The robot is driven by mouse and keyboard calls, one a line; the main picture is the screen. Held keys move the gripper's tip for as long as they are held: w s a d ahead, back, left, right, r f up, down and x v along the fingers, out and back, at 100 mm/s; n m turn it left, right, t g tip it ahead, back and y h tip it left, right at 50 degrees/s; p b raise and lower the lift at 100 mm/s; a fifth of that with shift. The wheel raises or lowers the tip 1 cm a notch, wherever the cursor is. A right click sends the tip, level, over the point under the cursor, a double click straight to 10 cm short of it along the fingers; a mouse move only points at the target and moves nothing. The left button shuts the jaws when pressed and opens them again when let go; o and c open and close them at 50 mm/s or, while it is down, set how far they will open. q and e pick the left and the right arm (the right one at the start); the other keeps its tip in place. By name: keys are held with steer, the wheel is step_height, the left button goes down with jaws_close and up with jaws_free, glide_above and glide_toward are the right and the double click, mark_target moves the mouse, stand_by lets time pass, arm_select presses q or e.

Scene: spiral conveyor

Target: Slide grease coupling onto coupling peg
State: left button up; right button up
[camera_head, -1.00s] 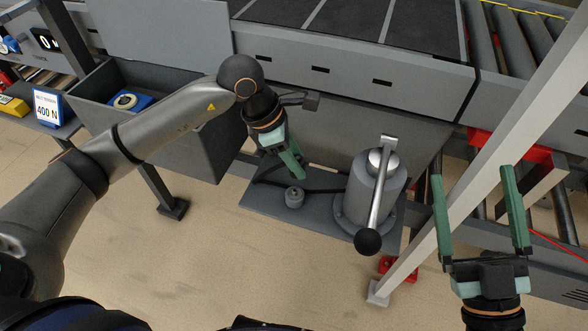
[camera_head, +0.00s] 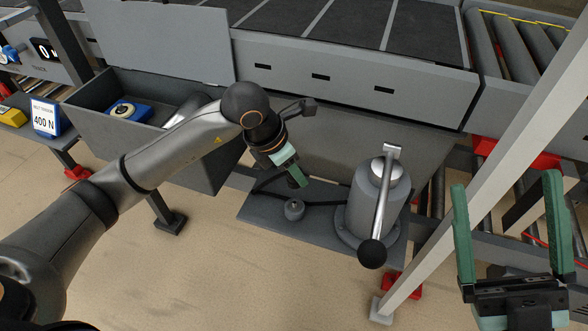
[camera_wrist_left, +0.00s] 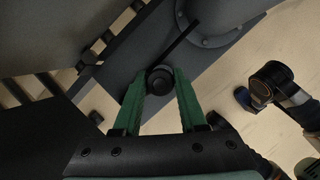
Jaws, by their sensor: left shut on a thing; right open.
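My left gripper (camera_head: 301,181) is shut on a small dark round grease coupling (camera_head: 292,183), which also shows between its fingertips in the left wrist view (camera_wrist_left: 160,84). In the head view the fingers partly hide the coupling. The coupling peg appears to be the short grey round piece (camera_head: 294,210) on the dark base plate (camera_head: 262,214). The coupling shows just above it in the head view, apart from it. I cannot tell the exact height or alignment. My right gripper (camera_head: 508,190) is open and empty at the right.
A grey grease pump (camera_head: 362,207) with a ball-ended lever (camera_head: 371,254) stands right of the peg. A black hose (camera_head: 325,190) crosses the plate. A pale slanted post (camera_head: 455,205) stands between the pump and my right gripper. A grey bin (camera_head: 195,150) is at left.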

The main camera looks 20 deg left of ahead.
mark_target(290, 184)
arm_select(q)
step_height(290, 184, down, 5)
steer(key=b, duration=0.4)
steer(key=shift+f+b, duration=0.4)
arm_select(e)
steer(key=shift+y, duration=0.5)
steer(key=f, duration=0.4)
steer(key=shift+s+a+f, duration=0.15)
steer(key=shift+a+f, duration=0.1)
steer(key=shift+a, duration=0.05)
arm_select(q)
steer(key=shift+f, duration=1.25)
steer(key=o, duration=1.2)
steer(key=p+v, duration=0.3)
steer(key=v, duration=0.9)
steer(key=shift+a+r+p, duration=0.15)
steer(key=shift+p, duration=0.15)
arm_select(e)
steer(key=r, duration=0.3)
steer(key=shift+d+r, duration=0.2)
steer(key=shift+r, duration=0.2)
